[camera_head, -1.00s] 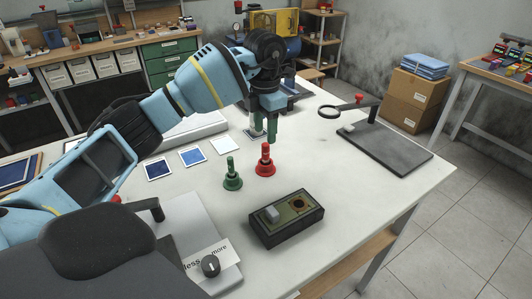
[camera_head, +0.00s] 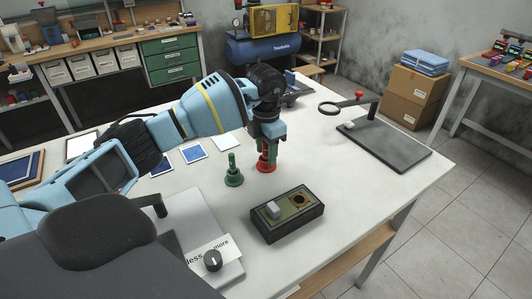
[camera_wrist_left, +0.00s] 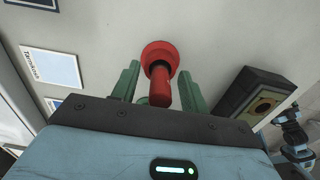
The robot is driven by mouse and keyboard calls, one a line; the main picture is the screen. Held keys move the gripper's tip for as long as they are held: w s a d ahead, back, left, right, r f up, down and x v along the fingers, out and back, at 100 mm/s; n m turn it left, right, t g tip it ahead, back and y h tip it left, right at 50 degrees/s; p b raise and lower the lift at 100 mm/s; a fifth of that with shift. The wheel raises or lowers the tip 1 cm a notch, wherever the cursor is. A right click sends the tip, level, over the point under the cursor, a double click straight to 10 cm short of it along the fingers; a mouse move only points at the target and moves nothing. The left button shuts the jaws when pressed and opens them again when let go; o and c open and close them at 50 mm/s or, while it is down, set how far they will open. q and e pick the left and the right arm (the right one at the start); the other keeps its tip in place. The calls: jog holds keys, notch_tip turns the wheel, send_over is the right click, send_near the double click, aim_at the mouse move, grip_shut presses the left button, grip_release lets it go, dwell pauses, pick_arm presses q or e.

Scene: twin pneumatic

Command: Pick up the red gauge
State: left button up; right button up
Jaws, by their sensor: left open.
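The red gauge (camera_head: 265,164) stands upright on the white table, with a wide round base and a narrower stem. My left gripper (camera_head: 268,148) has come down over it, fingers pointing down. In the left wrist view the red gauge (camera_wrist_left: 160,80) sits between the two green fingers (camera_wrist_left: 159,88), which are open, with gaps on both sides. In the head view the gripper hides the gauge's upper part. A similar green gauge (camera_head: 233,173) stands just left of the red one. My right gripper is not in view.
A dark box with a round hole and a light block (camera_head: 288,214) lies in front of the red gauge. A magnifier stand (camera_head: 385,145) is to the right. Blue sample cards (camera_head: 193,151) lie to the left. The table's right front is clear.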

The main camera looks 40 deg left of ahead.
pick_arm(q)
grip_shut()
dwell(0.3)
notch_tip(320, 180, up, 10)
dwell(0.5)
